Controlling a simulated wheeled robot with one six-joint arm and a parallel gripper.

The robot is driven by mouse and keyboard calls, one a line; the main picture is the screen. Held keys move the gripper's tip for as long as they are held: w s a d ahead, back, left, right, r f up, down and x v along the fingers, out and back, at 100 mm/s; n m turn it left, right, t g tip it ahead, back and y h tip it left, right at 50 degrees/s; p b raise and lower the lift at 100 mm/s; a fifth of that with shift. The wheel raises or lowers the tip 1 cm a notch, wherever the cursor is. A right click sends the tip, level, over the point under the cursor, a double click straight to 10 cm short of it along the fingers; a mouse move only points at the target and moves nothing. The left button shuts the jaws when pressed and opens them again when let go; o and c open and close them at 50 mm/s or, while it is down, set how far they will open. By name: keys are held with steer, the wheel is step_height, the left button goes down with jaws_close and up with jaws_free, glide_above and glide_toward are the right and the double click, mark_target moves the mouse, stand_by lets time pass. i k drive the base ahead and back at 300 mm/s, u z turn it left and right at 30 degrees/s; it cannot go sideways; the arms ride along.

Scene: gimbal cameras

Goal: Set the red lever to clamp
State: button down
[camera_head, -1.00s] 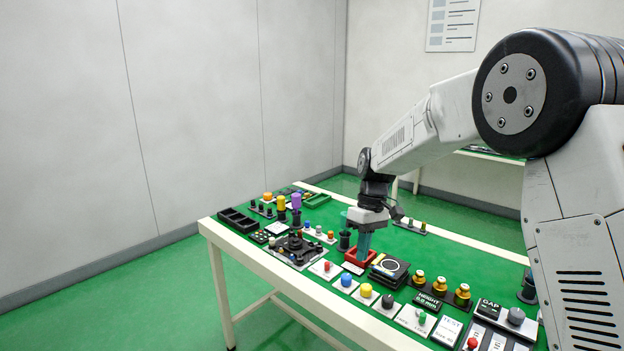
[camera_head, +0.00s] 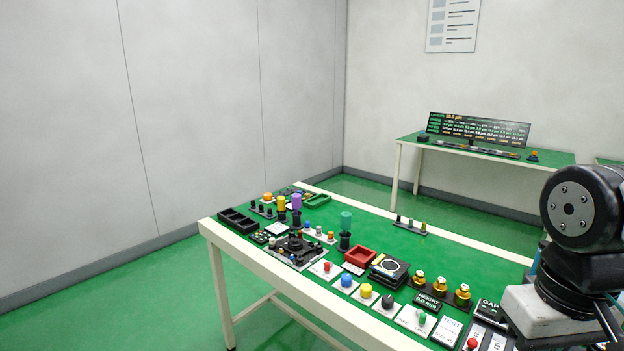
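A red ball-topped handle (camera_head: 472,343) stands on a panel at the near right of the green bench, by the bottom edge of the picture. A smaller red knob (camera_head: 327,267) sits on a white plate further left. The lettering is too small to tell which of them is the lever with a clamp position, or how it is set.
Blue (camera_head: 346,280), yellow (camera_head: 366,290) and black (camera_head: 388,301) knobs line the bench's near edge, with a green lever (camera_head: 422,319) beside them. Brass knobs (camera_head: 440,285) and a red tray (camera_head: 360,257) stand behind. A teal-topped post (camera_head: 346,222) rises mid-bench.

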mark_target(328, 265)
steer(key=k, duration=0.65)
steer(key=u, duration=0.65)
steer(key=i, duration=1.45)
steer(key=z, duration=0.55)
